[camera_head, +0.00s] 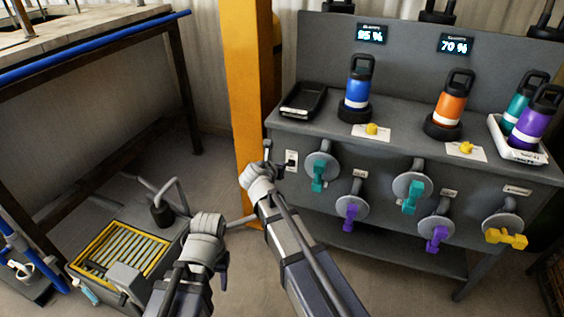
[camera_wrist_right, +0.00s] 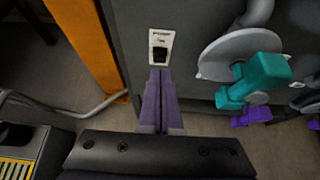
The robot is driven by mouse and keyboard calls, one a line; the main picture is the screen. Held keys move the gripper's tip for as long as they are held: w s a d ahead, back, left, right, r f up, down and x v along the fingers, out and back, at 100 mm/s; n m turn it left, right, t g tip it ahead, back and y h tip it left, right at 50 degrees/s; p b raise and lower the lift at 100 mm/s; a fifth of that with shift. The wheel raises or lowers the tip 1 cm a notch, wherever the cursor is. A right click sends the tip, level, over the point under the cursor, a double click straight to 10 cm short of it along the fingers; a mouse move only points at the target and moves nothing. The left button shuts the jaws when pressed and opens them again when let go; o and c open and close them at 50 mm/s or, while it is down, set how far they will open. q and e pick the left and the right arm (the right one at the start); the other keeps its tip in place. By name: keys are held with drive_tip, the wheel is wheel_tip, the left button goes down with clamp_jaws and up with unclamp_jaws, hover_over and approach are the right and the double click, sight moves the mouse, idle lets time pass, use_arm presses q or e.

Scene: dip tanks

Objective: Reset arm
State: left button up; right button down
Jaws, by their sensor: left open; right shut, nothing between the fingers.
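My right gripper (camera_wrist_right: 160,75) is shut and empty in the right wrist view. Its purple-grey fingertips are just below a white switch plate (camera_wrist_right: 162,47) with a dark rocker, on the front of the grey bench. I cannot tell whether they touch the plate. In the head view the right gripper (camera_head: 279,168) is beside the same plate (camera_head: 291,161), at the bench's left end. My left gripper (camera_head: 222,272) is open at the lower middle of the head view, low beside the floor unit. Its fingers are small and partly hidden by the wrist.
The grey bench (camera_head: 400,150) carries blue (camera_head: 357,90) and orange (camera_head: 452,103) bottles and a black tray (camera_head: 303,100). Teal (camera_head: 318,172), purple and yellow valve handles stick out in front. A yellow post (camera_head: 248,80) stands left of it. A yellow-grated floor unit (camera_head: 120,250) is lower left.

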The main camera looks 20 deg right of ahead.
use_arm(q)
drive_tip(key=shift+r, duration=0.35)
use_arm(e)
drive_tip(key=shift+s+a+r, duration=0.2)
drive_tip(key=shift+s+r, duration=0.1)
drive_tip(key=shift+r, duration=0.05)
drive_tip(key=s+a+f+m+g+y, duration=0.2)
drive_tip(key=s+a+f+m+g, duration=0.15)
drive_tip(key=s+m, duration=0.5)
drive_tip(key=s+a+f+m+g+y, duration=0.25)
drive_tip(key=s+a+f+m, duration=0.2)
drive_tip(key=s+m, duration=0.45)
drive_tip(key=s+a+f+m+g+y, duration=0.1)
drive_tip(key=s+a+f+m+g, duration=0.3)
drive_tip(key=s+m, duration=0.5)
use_arm(q)
wheel_tip(320, 180, up, 27)
drive_tip(key=p, duration=2.7)
use_arm(e)
wheel_tip(320, 180, up, 28)
drive_tip(key=s+a+n, duration=0.1)
drive_tip(key=s, duration=0.1)
drive_tip(key=shift+r, duration=0.2)
